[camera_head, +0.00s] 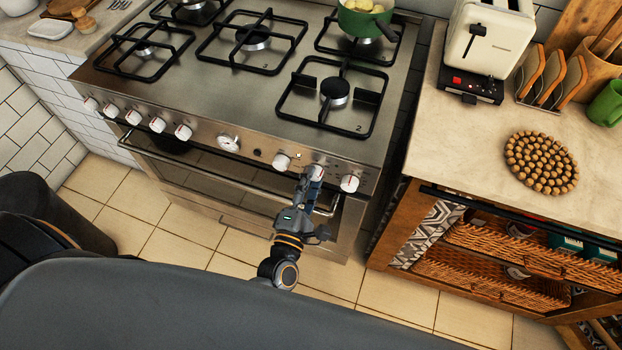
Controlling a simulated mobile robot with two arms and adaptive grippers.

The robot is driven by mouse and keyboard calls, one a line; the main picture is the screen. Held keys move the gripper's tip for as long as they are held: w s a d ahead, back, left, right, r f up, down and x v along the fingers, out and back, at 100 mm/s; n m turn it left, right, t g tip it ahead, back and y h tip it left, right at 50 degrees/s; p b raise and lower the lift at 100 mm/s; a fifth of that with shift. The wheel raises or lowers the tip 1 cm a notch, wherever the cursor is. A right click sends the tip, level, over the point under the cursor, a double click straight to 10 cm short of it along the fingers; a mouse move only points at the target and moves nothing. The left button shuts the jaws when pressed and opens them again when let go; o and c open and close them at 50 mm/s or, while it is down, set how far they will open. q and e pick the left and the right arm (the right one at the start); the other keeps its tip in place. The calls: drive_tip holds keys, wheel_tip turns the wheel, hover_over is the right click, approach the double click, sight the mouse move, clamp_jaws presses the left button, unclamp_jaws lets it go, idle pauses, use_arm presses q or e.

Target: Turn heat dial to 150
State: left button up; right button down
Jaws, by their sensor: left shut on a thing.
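A steel stove (225,95) has a row of white dials along its sloped front panel. My left gripper (313,181) is shut on a white dial (317,171), the second from the right end. The fingers cover much of this dial, and its markings are too small to read. A dial (281,162) to its left and another dial (349,183) to its right are untouched. My right gripper is not in view.
A green pot (364,22) stands on the back right burner. The oven handle (215,172) runs below the dials, close to my left gripper. A counter (455,135) with a toaster (487,45) and a round trivet (541,162) is at the right. Tiled floor (170,235) lies in front.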

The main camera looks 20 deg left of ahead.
use_arm(q)
drive_tip(key=shift+a+m+h+p, duration=0.1)
drive_tip(key=shift+m+h+p, duration=0.3)
drive_tip(key=shift+m+p, duration=2.85)
drive_tip(key=shift+m+h+b, duration=0.1)
drive_tip(key=shift+m+h, duration=0.3)
drive_tip(key=shift+m, duration=6.05)
drive_tip(key=shift+s, duration=0.1)
drive_tip(key=o, duration=1.2)
drive_tip(key=s, duration=0.8)
drive_tip(key=s+a, duration=0.1)
drive_tip(key=s, duration=0.3)
drive_tip(key=shift+a+f, duration=0.1)
drive_tip(key=shift+f, duration=0.1)
